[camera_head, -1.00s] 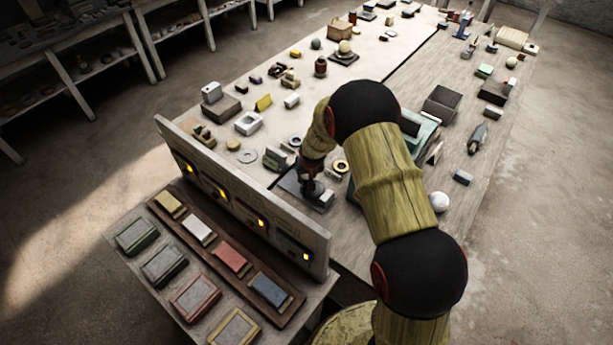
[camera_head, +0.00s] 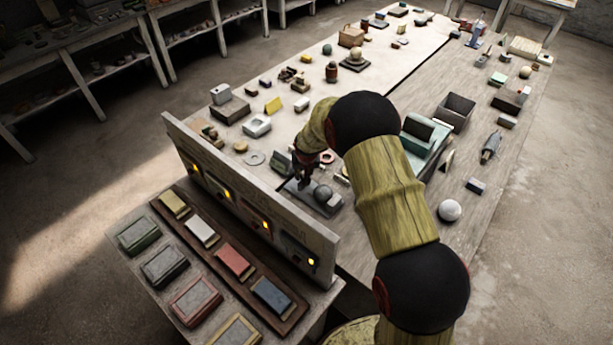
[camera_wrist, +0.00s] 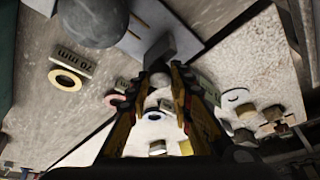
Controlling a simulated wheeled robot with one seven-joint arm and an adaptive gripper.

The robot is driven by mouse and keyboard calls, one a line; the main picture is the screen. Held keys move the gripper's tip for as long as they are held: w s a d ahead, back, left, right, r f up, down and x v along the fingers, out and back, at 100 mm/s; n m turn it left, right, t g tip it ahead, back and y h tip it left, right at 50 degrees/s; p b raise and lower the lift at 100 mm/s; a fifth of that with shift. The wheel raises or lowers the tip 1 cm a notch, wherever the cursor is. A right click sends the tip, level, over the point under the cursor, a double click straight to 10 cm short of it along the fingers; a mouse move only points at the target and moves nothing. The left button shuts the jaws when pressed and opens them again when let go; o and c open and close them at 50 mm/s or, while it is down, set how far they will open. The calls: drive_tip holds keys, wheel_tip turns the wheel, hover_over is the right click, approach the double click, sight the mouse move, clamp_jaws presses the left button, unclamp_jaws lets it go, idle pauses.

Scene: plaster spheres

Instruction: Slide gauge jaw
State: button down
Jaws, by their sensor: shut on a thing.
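The gauge is a flat grey plate (camera_head: 299,197) on the bench, just behind the upright panel with lights. A grey sphere (camera_head: 323,194) rests on it; it shows large in the wrist view (camera_wrist: 92,20). A small grey block, the jaw (camera_wrist: 161,49), stands on the plate in the wrist view, with a gap between it and the sphere. My gripper (camera_head: 304,181) is at the plate's far left end. In the wrist view its fingertips (camera_wrist: 162,78) are closed on the jaw. The jaw is mostly hidden in the head view.
A yellow ring (camera_wrist: 65,80) lies beside a "20 mm" label block (camera_wrist: 73,64). A pinkish ring (camera_wrist: 114,101) and a white ring (camera_wrist: 237,97) lie near the gripper. The panel (camera_head: 250,194) borders the gauge. A white ball (camera_head: 450,210) sits on bare bench at right.

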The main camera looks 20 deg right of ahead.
drive_tip(key=shift+w+a+r, duration=0.1)
drive_tip(key=shift+w+r, duration=0.05)
drive_tip(key=c, duration=2)
unclamp_jaws()
drive_tip(key=shift+c, duration=0.2)
drive_tip(key=shift+o, duration=0.8)
drive_tip(key=shift+w+a, duration=0.1)
drive_tip(key=shift+a, duration=0.05)
drive_tip(key=v, duration=1.2)
